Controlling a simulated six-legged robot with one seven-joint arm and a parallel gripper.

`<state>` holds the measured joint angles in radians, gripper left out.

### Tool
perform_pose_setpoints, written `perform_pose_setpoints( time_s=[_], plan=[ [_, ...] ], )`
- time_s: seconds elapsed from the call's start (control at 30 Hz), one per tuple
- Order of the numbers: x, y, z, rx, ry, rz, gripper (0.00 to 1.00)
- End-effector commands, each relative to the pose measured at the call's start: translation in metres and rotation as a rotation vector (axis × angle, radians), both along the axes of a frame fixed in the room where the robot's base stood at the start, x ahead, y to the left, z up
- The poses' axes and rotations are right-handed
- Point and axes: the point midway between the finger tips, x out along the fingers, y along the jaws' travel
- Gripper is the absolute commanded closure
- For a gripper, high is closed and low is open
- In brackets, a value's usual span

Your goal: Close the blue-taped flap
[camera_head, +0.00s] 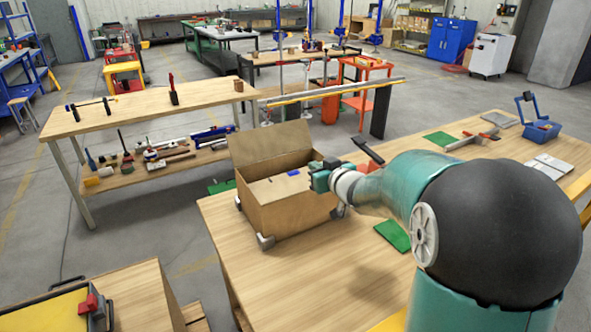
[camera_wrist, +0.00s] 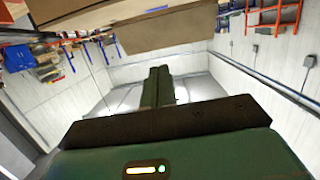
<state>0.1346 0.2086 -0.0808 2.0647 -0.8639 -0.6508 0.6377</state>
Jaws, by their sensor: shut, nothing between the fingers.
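An open-topped cardboard box (camera_head: 285,212) stands on the wooden table. Its back flap (camera_head: 268,146) is raised and leans back. A lighter flap lies across the opening, with a small blue tape mark (camera_head: 293,173) near its right end. My gripper (camera_head: 315,174) is at the box's right side, close to the tape; I cannot tell whether it touches the flap. In the wrist view my gripper (camera_wrist: 160,69) has its dark green fingers together, with nothing between them.
Grey clamps (camera_head: 266,241) hold the box's lower corners. A green mat (camera_head: 393,235) lies right of the box under my arm. A blue basket (camera_head: 541,130) and clamps lie further right. The table front is clear. Another workbench (camera_head: 150,108) stands behind left.

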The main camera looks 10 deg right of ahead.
Motion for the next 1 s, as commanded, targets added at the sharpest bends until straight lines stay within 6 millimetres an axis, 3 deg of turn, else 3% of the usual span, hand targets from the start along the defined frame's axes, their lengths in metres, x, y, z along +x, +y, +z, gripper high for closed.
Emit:
perform_pose_setpoints(
  time_s=[0.27,0.77,1.0],
  plan=[
    [0.017,0.007,-0.009,0.018,-0.011,0.041,1.0],
    [0.104,0.037,-0.029,0.018,-0.01,0.04,1.0],
    [0.102,0.035,-0.062,0.018,-0.008,0.038,1.0]
  ],
)
